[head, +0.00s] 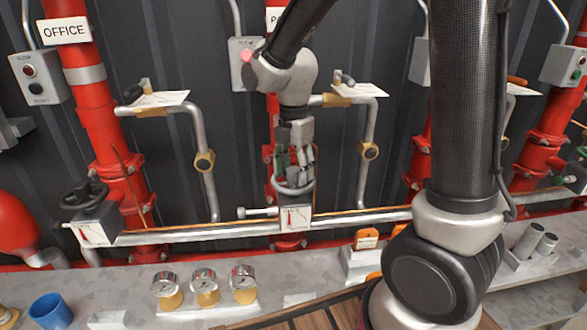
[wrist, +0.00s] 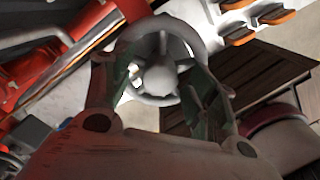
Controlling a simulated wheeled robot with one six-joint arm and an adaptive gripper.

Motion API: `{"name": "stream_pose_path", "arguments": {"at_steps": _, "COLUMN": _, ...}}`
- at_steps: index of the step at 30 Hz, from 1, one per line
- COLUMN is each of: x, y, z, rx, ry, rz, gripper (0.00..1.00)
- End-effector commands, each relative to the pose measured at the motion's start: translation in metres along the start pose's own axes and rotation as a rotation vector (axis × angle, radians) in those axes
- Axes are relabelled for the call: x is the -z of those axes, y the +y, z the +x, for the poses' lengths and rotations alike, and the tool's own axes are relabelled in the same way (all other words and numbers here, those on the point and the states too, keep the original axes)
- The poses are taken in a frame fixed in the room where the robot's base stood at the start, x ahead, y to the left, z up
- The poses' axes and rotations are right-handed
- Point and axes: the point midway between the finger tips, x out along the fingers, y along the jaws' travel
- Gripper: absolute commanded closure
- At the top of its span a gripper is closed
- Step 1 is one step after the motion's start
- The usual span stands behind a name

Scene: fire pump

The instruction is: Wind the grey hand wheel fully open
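The grey hand wheel (head: 294,189) sits on top of a small white indicator box (head: 296,217) with a red pointer, at the middle of the head view. My gripper (head: 294,170) points down over it from above. In the wrist view the wheel's round rim, spokes and hub (wrist: 158,80) face me. My gripper's two fingers (wrist: 157,78) are spread apart, one at the left and one at the right of the hub, close to the rim. I cannot tell whether the pads touch the wheel. The pointer's exact reading is too small to tell.
A black hand wheel (head: 83,194) on a similar box stands at left. A long horizontal pipe (head: 190,234) runs between the boxes. Red pipes (head: 110,130) and bent grey pipes (head: 204,130) rise behind. Gauges (head: 204,283) and a blue cup (head: 49,310) stand on the ledge in front.

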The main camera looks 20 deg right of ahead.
Motion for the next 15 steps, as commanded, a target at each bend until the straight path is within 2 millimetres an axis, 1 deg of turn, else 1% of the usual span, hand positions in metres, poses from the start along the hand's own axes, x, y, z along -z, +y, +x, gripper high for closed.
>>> {"name": "stream_pose_path", "arguments": {"at_steps": 8, "x": 0.0, "y": 0.0, "z": -0.001, "rx": -0.001, "ry": 0.0, "rz": 0.002, "gripper": 0.39}}
{"name": "stream_pose_path", "arguments": {"at_steps": 11, "x": 0.0, "y": 0.001, "z": -0.007, "rx": -0.003, "ry": -0.001, "rz": 0.002, "gripper": 0.39}}
{"name": "stream_pose_path", "arguments": {"at_steps": 15, "x": 0.0, "y": 0.001, "z": -0.022, "rx": -0.003, "ry": -0.001, "rz": 0.003, "gripper": 0.39}}
